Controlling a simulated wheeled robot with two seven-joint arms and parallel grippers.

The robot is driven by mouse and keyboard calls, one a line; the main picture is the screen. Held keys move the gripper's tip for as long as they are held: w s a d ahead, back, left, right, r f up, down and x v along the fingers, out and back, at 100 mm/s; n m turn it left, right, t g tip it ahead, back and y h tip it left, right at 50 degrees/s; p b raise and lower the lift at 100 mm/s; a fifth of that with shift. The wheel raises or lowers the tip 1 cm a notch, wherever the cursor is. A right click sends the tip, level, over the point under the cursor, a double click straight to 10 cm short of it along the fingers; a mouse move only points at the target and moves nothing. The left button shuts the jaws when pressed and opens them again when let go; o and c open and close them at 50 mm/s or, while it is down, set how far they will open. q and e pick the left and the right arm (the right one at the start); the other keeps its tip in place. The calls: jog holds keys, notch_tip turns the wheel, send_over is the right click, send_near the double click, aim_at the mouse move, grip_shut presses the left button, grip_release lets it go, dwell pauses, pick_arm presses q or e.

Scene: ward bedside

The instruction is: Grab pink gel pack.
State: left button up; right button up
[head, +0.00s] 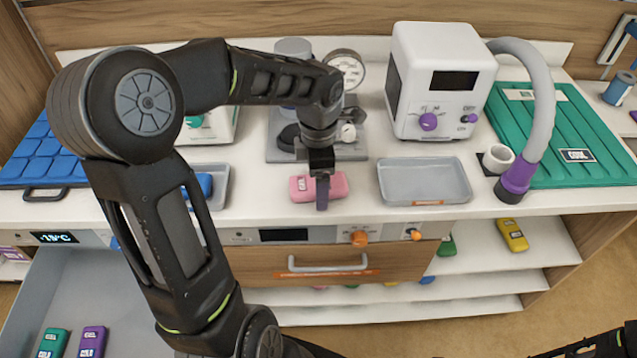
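The pink gel pack (338,184) lies on the white counter, at the front middle, between two grey trays. My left arm reaches in over the counter, and its gripper (322,192) points down at the pack. One dark finger shows in front of the pack's middle and hides part of it. The other finger is hidden, so I cannot tell whether the gripper is open or shut, or whether it touches the pack. A dark part of my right arm shows at the bottom right corner; its fingers cannot be made out clearly.
An empty grey tray (424,199) is right of the pack; another tray (222,186) at left holds a blue pack (205,184). A white device (436,80) with a grey hose (543,100) stands behind. Below are a drawer (330,272), shelves, and an open bin (50,300) with packs.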

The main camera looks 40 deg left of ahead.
dwell(0.6)
pick_arm(q)
jog(key=c, duration=1.7)
